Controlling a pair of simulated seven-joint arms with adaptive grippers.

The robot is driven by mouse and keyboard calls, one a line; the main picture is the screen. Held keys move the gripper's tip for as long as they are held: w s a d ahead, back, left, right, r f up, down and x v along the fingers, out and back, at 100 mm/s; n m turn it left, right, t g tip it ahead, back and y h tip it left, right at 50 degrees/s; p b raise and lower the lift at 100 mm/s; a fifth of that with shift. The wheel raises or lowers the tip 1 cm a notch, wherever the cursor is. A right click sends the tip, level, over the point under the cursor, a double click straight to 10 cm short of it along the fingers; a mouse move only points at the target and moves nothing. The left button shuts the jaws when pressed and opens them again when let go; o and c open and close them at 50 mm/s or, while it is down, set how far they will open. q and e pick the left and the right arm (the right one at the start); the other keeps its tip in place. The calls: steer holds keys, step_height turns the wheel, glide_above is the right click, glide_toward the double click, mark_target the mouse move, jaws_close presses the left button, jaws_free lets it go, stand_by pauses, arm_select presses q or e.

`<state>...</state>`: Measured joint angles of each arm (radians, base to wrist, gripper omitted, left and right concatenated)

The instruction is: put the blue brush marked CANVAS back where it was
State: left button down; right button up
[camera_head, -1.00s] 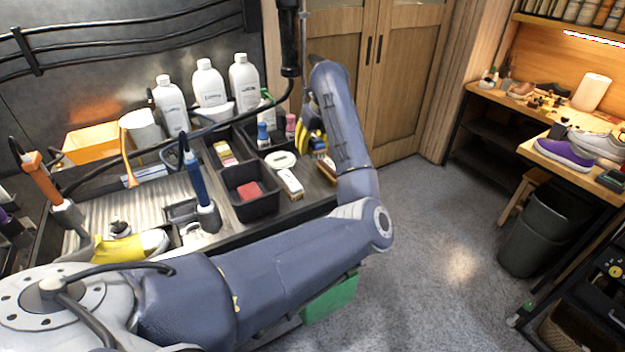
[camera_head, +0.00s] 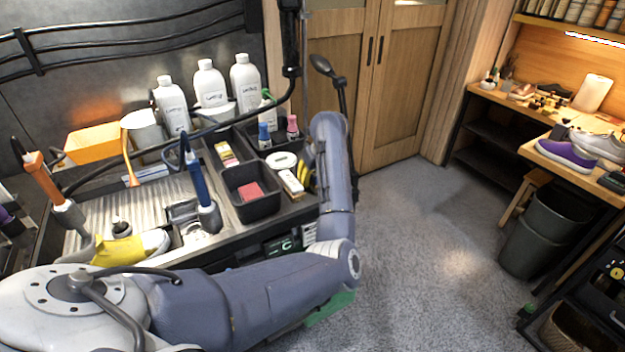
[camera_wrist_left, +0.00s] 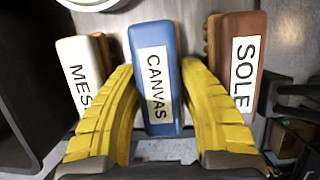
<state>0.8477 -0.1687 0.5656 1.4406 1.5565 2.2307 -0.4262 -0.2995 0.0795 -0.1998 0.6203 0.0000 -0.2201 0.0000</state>
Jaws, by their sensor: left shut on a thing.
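The blue brush marked CANVAS (camera_wrist_left: 154,70) stands between the two yellow fingers of my left gripper (camera_wrist_left: 157,75), which is shut on it. In the left wrist view, a cream brush marked with a partly hidden MES label (camera_wrist_left: 82,75) is to its left and a brown brush marked SOLE (camera_wrist_left: 240,50) to its right. The three are in a row; I cannot tell whether the blue brush touches the surface below. In the head view, a bit of the left gripper (camera_head: 307,170) shows beside the cream brush (camera_head: 291,183); my arm hides the blue and brown brushes.
A black bin with a red block (camera_head: 250,190) and a white round tin (camera_head: 281,160) are left of the brushes. Small blue and pink bottles (camera_head: 292,127) stand behind. White bottles (camera_head: 210,84) line the back. The floor to the right is open.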

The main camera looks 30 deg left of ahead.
arm_select(q)
steer(key=shift+f, duration=0.25)
steer(key=shift+f, duration=0.15)
steer(key=c, duration=1.1)
jaws_free()
steer(key=v, duration=1.2)
